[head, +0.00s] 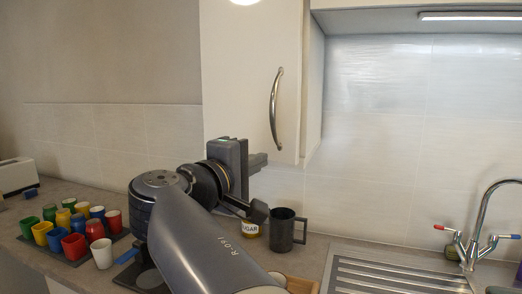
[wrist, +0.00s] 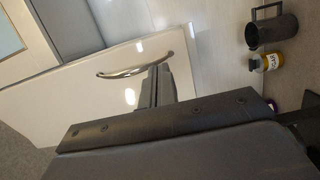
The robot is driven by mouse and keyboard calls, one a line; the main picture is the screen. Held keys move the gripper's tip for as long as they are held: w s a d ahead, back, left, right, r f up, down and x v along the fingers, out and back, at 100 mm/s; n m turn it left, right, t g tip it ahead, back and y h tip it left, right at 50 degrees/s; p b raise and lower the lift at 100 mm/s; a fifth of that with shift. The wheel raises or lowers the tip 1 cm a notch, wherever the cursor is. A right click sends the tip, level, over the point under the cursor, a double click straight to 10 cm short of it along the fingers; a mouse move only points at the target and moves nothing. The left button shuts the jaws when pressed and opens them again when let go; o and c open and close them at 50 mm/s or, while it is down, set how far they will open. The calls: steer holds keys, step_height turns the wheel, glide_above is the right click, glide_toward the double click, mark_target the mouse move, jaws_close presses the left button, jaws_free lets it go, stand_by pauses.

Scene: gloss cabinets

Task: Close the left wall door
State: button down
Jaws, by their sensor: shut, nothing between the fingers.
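The left wall door (head: 238,75) is a white gloss panel with a curved metal handle (head: 276,108) near its right edge. In the wrist view the door (wrist: 60,95) runs across the left and middle, with its handle (wrist: 135,70) just beyond my fingers. I cannot tell exactly how far the door stands from its cabinet. My gripper (head: 260,161) is shut and empty, low by the door's bottom edge and below the handle. Its closed fingers (wrist: 158,86) overlap the door in the wrist view; I cannot tell whether they touch it.
Below, a dark mug (head: 287,230) and a sugar jar (head: 250,229) stand on the counter near my arm. Several coloured cups (head: 73,246) stand at left, a toaster (head: 17,175) behind them. The sink (head: 390,275) and tap (head: 470,250) are at right.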

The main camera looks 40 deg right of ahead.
mark_target(295, 142)
steer(key=p+x, duration=0.3)
steer(key=x, duration=1)
steer(key=shift+d, duration=0.1)
steer(key=shift+f, duration=0.1)
steer(key=b+x, duration=0.1)
steer(key=x, duration=0.5)
steer(key=shift+f, duration=0.1)
steer(key=shift+d, duration=0.15)
steer(key=shift+r, duration=0.3)
